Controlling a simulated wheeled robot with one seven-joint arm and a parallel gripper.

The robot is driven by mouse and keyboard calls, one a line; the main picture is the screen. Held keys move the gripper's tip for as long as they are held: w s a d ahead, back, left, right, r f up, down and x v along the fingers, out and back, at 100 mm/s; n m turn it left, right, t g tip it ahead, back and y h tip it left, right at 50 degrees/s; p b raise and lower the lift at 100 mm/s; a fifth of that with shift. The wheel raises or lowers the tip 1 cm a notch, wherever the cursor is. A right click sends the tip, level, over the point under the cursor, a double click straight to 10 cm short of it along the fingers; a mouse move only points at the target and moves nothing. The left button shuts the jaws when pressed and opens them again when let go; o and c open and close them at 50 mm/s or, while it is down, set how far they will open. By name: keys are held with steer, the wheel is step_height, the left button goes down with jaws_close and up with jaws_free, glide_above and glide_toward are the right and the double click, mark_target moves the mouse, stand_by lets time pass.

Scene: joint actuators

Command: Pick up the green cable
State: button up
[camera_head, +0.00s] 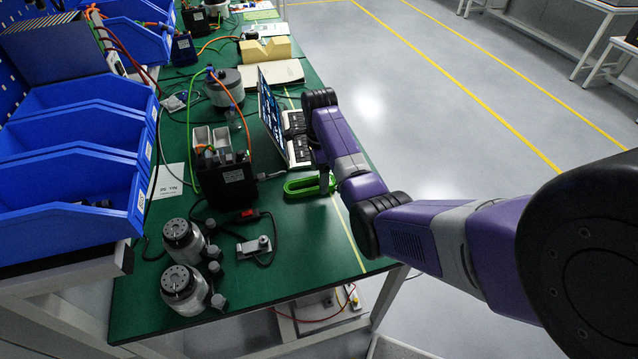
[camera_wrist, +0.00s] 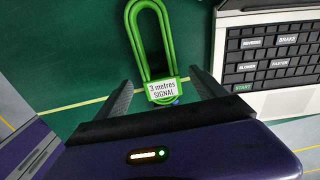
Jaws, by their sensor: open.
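The green cable (camera_head: 303,187) lies as a coiled loop on the green table near its right edge in the head view. In the wrist view the green cable (camera_wrist: 147,40) runs up from a white label reading "3 metres SIGNAL" (camera_wrist: 162,90). My gripper (camera_wrist: 160,90) is open, with one finger on each side of the labelled end of the cable. I cannot tell whether either finger touches it. In the head view my arm reaches over the table's right edge, and the gripper (camera_head: 328,181) is mostly hidden, pointing down by the cable.
A laptop (camera_head: 270,115) stands open just behind the cable; its keyboard (camera_wrist: 272,60) is close on the right in the wrist view. A black box (camera_head: 228,185) sits left of the cable. Two round actuators (camera_head: 184,290) stand at the front left. The front right tabletop is clear.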

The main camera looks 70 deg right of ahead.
steer(key=shift+f, duration=0.8)
steer(key=shift+c, duration=0.4)
steer(key=c, duration=1.7)
steer(key=shift+o, duration=0.2)
steer(key=shift+r, duration=0.1)
step_height(320, 180, up, 20)
steer(key=p, duration=0.9)
